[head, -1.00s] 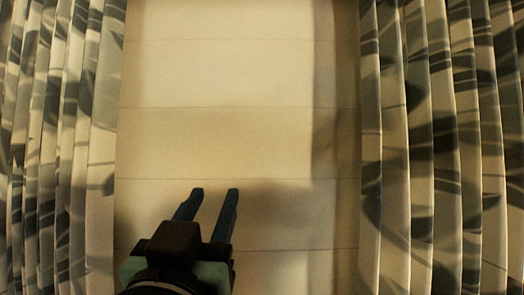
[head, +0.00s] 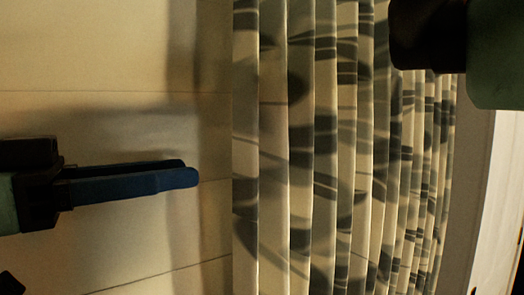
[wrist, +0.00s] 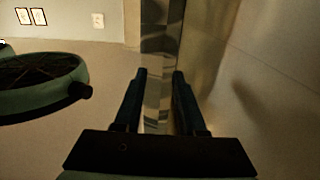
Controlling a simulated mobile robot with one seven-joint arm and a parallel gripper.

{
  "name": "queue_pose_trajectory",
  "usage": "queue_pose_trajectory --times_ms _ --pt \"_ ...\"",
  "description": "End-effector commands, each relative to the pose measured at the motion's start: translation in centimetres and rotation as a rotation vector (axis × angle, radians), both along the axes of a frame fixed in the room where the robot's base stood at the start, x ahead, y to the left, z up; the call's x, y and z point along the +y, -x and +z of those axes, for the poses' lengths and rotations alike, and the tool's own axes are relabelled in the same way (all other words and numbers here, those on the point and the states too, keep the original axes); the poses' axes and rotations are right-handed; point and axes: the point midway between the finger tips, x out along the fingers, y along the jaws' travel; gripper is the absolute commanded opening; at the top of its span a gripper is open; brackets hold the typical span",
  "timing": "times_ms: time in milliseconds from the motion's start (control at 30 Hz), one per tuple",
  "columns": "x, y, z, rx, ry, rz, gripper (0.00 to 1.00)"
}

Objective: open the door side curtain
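The patterned grey and cream curtain (head: 300,150) hangs in upright folds right of centre in the head view. My gripper (head: 192,177) comes in from the left and points right at the curtain's near edge, with a small gap before the first fold. In the wrist view my gripper (wrist: 160,72) is open, its two dark blue fingers apart. The curtain's edge (wrist: 160,45) shows as a narrow upright strip in line with the gap between the fingers. I see no contact with the cloth.
A pale panelled surface (head: 90,60) lies behind my gripper, left of the curtain. A pale upright frame (head: 500,200) stands right of the curtain.

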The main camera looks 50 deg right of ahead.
Motion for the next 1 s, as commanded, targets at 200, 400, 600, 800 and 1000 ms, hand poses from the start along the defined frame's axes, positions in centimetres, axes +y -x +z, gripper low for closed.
queue_pose_trajectory --times_ms 200,400,600,800,1000 --pt "-4.3 1.1 0.4 0.003 -0.001 -0.004 0.4" --pt "-8.2 2.0 0.4 0.005 0.0 -0.001 0.4" --pt "-10.6 2.6 0.2 0.003 0.0 0.001 0.4" --pt "-11.5 2.7 0.0 0.003 0.0 0.002 0.4" --pt "-11.5 2.7 0.0 0.002 0.001 0.003 0.4"
